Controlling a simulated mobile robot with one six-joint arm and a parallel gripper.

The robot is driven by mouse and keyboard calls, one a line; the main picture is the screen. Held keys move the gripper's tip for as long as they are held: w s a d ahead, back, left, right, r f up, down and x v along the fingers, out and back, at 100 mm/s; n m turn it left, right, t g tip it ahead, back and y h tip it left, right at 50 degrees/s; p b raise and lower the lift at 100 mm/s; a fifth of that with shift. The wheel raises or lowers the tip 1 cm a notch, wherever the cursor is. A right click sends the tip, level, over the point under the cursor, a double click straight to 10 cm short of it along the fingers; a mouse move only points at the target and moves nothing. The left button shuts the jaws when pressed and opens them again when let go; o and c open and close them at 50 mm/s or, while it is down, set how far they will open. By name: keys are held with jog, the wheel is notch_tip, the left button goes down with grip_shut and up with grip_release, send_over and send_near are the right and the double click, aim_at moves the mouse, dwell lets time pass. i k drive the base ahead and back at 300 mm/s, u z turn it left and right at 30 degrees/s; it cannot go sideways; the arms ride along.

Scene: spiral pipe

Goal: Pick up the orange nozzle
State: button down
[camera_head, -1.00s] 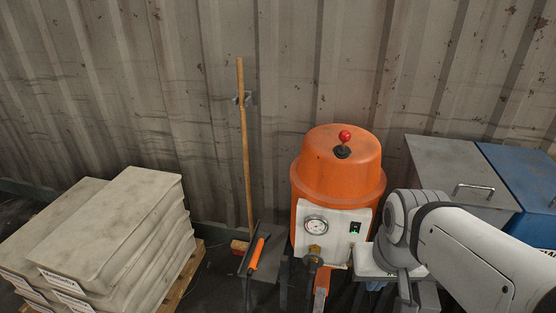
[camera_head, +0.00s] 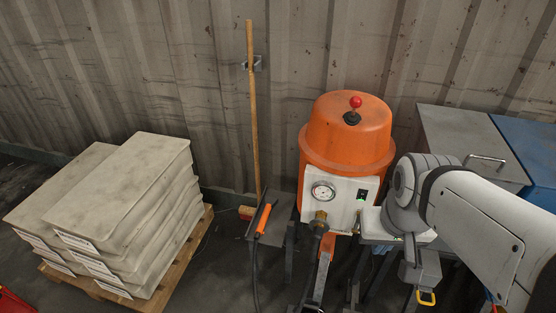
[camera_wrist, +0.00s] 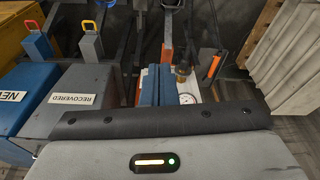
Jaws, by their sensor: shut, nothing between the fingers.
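The orange nozzle (camera_head: 264,219) lies on a small dark stand (camera_head: 280,212), left of the orange tank, with a dark hose running down from its lower end. In the wrist view the nozzle (camera_wrist: 215,65) shows to the upper right of my fingers. My gripper (camera_wrist: 159,72) is shut and empty, its two blue fingers side by side. It is apart from the nozzle. In the head view my arm is at the right and the gripper cannot be made out.
An orange tank (camera_head: 346,135) with a gauge panel (camera_head: 338,199) stands right of the nozzle. A wooden pole (camera_head: 253,110) rises behind it. Stacked sacks (camera_head: 115,205) on a pallet stand left. A grey box (camera_wrist: 88,92) and a blue box (camera_wrist: 25,93) stand left in the wrist view.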

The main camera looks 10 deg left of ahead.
aim_at(270, 203)
jog(key=k, duration=1.05)
jog(key=u, duration=0.7)
jog(key=i, duration=1.3)
jog(key=z, duration=0.6)
